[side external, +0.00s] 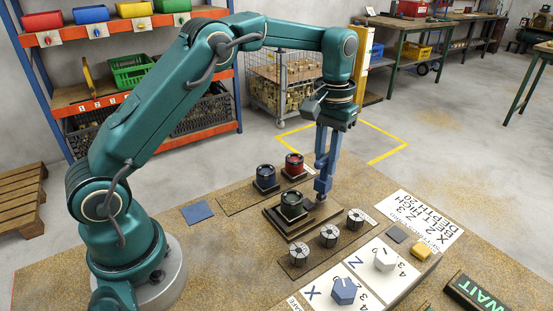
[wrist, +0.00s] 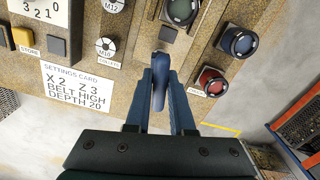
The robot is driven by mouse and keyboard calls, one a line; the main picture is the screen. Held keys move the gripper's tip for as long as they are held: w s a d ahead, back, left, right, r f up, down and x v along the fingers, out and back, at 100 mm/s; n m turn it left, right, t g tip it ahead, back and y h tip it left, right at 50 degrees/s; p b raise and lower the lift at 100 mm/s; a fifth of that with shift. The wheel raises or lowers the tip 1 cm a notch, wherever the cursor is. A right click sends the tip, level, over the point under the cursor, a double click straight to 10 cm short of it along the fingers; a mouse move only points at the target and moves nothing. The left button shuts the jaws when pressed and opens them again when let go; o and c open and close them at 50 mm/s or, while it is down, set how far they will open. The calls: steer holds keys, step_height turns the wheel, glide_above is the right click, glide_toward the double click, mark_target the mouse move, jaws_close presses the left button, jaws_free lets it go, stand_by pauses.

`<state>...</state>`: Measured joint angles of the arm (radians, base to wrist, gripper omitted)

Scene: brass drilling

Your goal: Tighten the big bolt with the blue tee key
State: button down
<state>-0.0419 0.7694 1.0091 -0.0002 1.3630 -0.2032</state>
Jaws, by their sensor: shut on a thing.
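My gripper (side external: 323,180) points straight down at the right end of the dark stepped base that carries the green-topped round holder. In the wrist view my gripper (wrist: 160,100) is shut on a blue piece (wrist: 159,83), which looks like the blue tee key. The key's lower part (side external: 321,186) shows under the fingers in the side view. A small grey round piece (side external: 321,201) is right below it, perhaps the big bolt's head. I cannot tell whether the key sits on it or just above it.
The green round holder (side external: 291,205) stands close left of my gripper, with blue (side external: 265,177) and red (side external: 293,166) ones behind. Several grey collets (side external: 330,236) stand in front. The settings card (side external: 417,222) and dial panel (side external: 384,259) lie to the right. A blue mat (side external: 198,213) lies left.

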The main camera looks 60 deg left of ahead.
steer(key=n, duration=0.2)
steer(key=shift+n, duration=0.4)
steer(key=n, duration=1.2)
steer(key=shift+f, duration=1.15)
stand_by(2.5)
steer(key=shift+m, duration=1)
